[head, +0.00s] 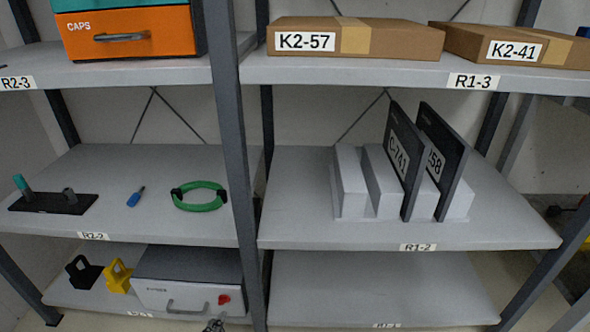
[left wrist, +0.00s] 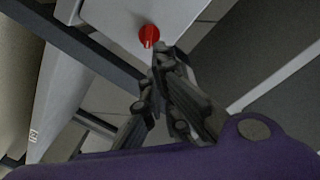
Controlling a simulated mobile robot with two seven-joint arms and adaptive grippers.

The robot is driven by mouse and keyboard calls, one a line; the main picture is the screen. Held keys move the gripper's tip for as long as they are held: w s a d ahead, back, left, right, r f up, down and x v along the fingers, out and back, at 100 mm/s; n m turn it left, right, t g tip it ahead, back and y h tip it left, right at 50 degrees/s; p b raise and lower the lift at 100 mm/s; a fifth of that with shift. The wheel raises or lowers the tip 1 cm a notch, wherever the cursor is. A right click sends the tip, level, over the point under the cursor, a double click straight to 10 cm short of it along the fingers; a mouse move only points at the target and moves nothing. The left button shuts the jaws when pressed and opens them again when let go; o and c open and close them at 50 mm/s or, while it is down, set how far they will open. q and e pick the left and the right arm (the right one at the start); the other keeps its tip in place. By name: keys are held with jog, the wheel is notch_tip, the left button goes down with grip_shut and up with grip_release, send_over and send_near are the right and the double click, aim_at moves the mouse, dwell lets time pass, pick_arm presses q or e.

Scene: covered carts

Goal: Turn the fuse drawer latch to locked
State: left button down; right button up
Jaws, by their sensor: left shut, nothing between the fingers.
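The fuse drawer (head: 157,296) is a white-fronted box with a dark grey top and a grey bar handle, on the lower left shelf. Its red latch (head: 224,299) is a small knob at the right of the front. In the left wrist view the red latch (left wrist: 149,36) shows at the top, on the pale front panel. My left gripper (head: 214,325) shows only at its tip, at the bottom edge of the head view, below the latch. In the left wrist view the left gripper (left wrist: 158,64) is shut and empty, its tips close beside the latch; contact is unclear. My right gripper is out of view.
A black holder (head: 84,273) and a yellow holder (head: 118,277) stand left of the drawer. A dark shelf post (head: 232,150) rises just right of it. The middle shelf above holds a green cable loop (head: 200,196) and a blue tool (head: 135,197).

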aim_at(224, 301)
pick_arm(q)
jog(key=shift+w+d+f+m+g+y, duration=0.35)
jog(key=shift+w+m, duration=0.7)
jog(key=shift+m, duration=4.3)
jog(key=shift+w+d+m+g+y, duration=0.35)
jog(key=shift+w+m+y, duration=0.55)
jog(key=shift+m, duration=4.4)
jog(key=shift+w+d+f+m+g+y, duration=0.35)
jog(key=shift+w+m, duration=0.9)
jog(key=shift+m, duration=4.1)
jog(key=shift+a+b, duration=0.25)
jog(key=shift+b, duration=0.2)
jog(key=shift+a, duration=0.1)
